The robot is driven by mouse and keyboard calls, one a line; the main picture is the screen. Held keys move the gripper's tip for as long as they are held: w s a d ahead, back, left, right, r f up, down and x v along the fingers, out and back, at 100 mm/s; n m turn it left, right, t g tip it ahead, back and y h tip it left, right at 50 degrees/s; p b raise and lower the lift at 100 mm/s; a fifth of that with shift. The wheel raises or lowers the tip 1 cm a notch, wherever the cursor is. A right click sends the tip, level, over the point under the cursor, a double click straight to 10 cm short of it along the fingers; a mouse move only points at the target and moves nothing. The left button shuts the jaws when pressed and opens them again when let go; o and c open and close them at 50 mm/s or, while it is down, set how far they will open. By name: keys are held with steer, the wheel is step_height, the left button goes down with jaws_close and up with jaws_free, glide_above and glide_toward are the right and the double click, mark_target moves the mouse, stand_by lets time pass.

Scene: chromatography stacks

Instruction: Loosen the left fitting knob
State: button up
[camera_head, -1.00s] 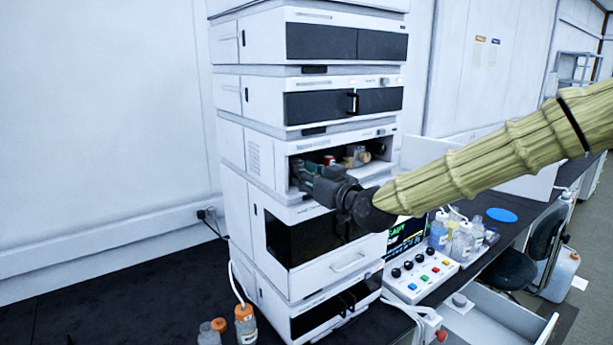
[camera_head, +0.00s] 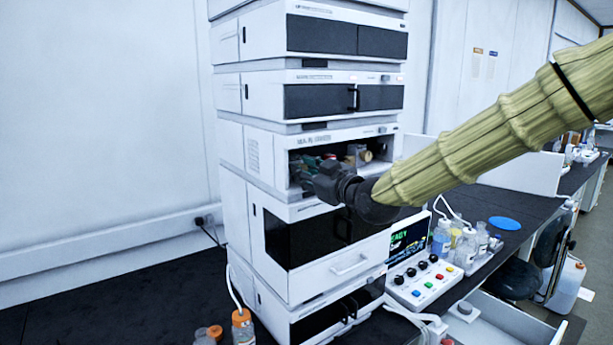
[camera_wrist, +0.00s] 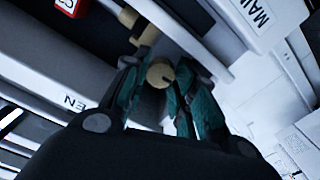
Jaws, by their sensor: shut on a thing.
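The left fitting knob, a small tan round cap (camera_wrist: 160,74), sits between my gripper's fingers in the wrist view. My gripper (camera_wrist: 157,88) has teal-padded fingers, one on each side of this knob, and is shut on it. In the head view my gripper (camera_head: 308,165) reaches into the left part of the open bay (camera_head: 385,160) of the middle module. There the gripped knob is hidden by the gripper. Another tan fitting (camera_head: 366,156) shows farther right in the bay.
The white instrument stack (camera_head: 232,190) has modules above and below the bay. A button panel (camera_head: 428,283) and bottles (camera_head: 441,238) stand on the bench at right. An orange-capped bottle (camera_head: 242,325) stands at front left. Bare bench (camera_head: 130,310) lies left of the stack.

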steer(key=shift+f, duration=0.1)
steer(key=o, duration=0.7)
steer(key=shift+o, duration=0.2)
steer(key=shift+w, duration=0.15)
steer(key=v, duration=1.2)
